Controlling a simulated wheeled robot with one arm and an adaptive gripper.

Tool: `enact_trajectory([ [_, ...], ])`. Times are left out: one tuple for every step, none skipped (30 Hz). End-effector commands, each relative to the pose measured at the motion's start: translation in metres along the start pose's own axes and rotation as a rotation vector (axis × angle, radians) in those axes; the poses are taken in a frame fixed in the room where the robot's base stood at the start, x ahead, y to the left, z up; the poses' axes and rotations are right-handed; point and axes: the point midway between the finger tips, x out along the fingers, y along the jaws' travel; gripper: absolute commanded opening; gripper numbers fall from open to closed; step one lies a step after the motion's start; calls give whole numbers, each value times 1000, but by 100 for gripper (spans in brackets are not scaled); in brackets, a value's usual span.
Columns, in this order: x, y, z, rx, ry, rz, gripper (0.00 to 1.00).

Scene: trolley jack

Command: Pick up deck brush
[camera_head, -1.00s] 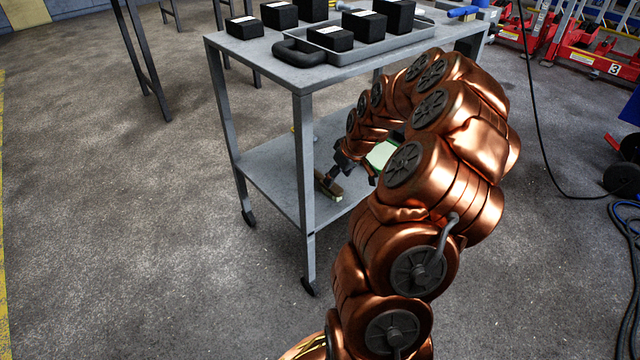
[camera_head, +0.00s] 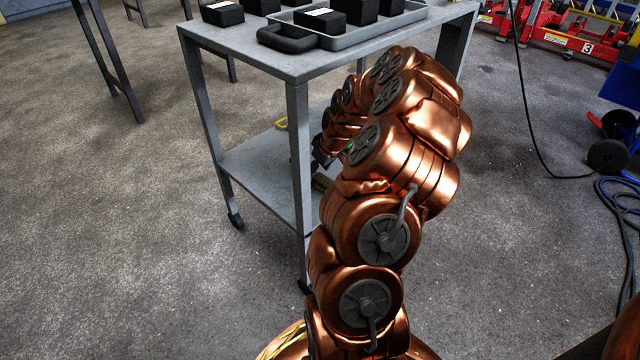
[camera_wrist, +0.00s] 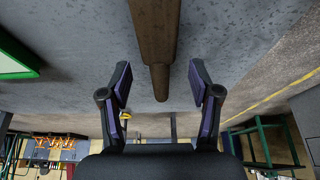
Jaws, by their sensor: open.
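The deck brush shows as a brown wooden bar (camera_wrist: 155,40) in the wrist view, coming in from the top edge with its blunt end towards my gripper. In the head view a small part of the brush (camera_head: 322,182) shows on the trolley's lower shelf (camera_head: 262,172); my arm hides the rest. My gripper (camera_wrist: 158,84) is open, one finger on each side of the bar's line, with visible gaps and no contact seen. The bar's end lies about between the fingertips in the picture. The bristles cannot be made out.
A green-edged pale object (camera_wrist: 18,60) lies at the left of the wrist view. A yellow item (camera_head: 282,123) lies farther back on the shelf. The trolley's front leg (camera_head: 299,170) stands close to my arm. The top shelf carries a grey tray (camera_head: 385,27) with black boxes.

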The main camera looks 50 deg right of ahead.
Motion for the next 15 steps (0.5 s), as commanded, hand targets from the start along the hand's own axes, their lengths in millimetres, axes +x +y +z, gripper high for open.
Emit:
enact_trajectory([
  [11,0,3,-1,-1,-1,62],
  [16,0,3,-1,-1,-1,62],
  [21,0,4,-2,-1,-2,62],
  [25,0,4,-2,-2,-2,62],
  [29,0,4,-2,-2,-2,62],
  [34,0,4,-2,-2,-2,62],
  [36,0,4,-2,-2,-2,62],
  [38,0,3,-2,-1,-1,62],
  [39,0,3,-2,-1,-1,62],
  [39,0,2,-2,0,-1,62],
  [38,0,2,-2,0,-1,62],
  [38,0,2,-2,0,-1,62],
  [38,0,2,-2,0,-1,62],
  [38,0,2,-3,0,-1,62],
  [38,0,2,-3,0,-1,62],
])
